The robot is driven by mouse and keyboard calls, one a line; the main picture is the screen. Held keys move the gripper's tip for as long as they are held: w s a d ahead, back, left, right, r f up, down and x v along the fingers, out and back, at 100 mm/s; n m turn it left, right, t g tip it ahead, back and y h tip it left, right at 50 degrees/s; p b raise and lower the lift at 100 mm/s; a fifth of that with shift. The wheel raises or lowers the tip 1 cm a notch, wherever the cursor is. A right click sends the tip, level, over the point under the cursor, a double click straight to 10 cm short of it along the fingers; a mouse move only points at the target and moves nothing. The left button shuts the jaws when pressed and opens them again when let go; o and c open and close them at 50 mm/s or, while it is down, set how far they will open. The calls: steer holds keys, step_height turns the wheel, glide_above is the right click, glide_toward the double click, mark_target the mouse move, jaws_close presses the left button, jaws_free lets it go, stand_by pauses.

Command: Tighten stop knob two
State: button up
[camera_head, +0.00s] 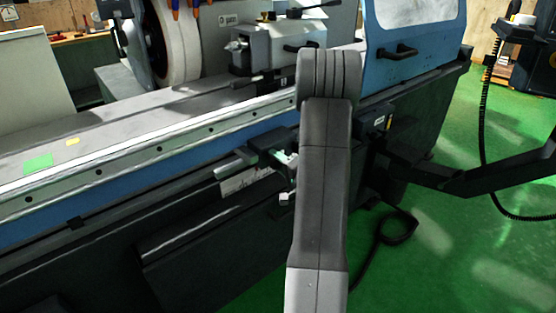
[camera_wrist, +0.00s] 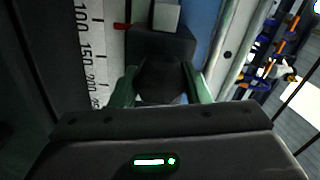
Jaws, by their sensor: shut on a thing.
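In the wrist view, a dark rounded stop knob (camera_wrist: 160,76) sits between the two green fingers of my gripper (camera_wrist: 160,70). The fingers are shut on its sides. No number shows on it, so I cannot tell from its look which stop knob it is. Just beyond it is a black stop block (camera_wrist: 150,42) with a grey square piece (camera_wrist: 166,16) on top. In the head view, my arm hides most of the gripper and the knob.
The blue machine front (camera_head: 120,200) runs along the bed, with a black lever-like part (camera_head: 262,146) sticking out near my arm. Green floor (camera_head: 440,260) is open at right.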

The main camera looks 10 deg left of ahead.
steer(key=shift+m, duration=0.3)
steer(key=o, duration=1)
steer(key=v, duration=1.4)
steer(key=shift+a, duration=0.1)
steer(key=x, duration=1.3)
steer(key=shift+w+a, duration=0.3)
